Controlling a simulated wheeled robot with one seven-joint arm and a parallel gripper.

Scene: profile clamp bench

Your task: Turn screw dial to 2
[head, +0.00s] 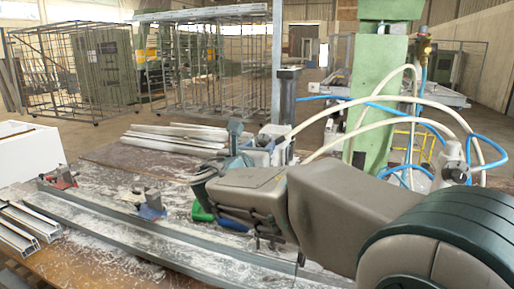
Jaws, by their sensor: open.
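No screw dial or number can be made out; my arm covers part of the bench at the centre right. My gripper (204,188) reaches in from the right, low over the bench, with its dark end pointing left. It is open, and nothing shows held in it. A green part (201,213) and a blue part (233,224) show just under the gripper, partly hidden by it. I cannot tell whether the gripper touches them. A blue-based clamp (150,207) and a red-based clamp (59,178) sit farther left along the long grey rail (110,210).
The bench is strewn with white shavings. White profiles (28,228) lie at the front left, beside a white box (30,152). More white strips (178,135) lie at the back. A green machine column (375,95) with white and blue hoses stands behind my arm.

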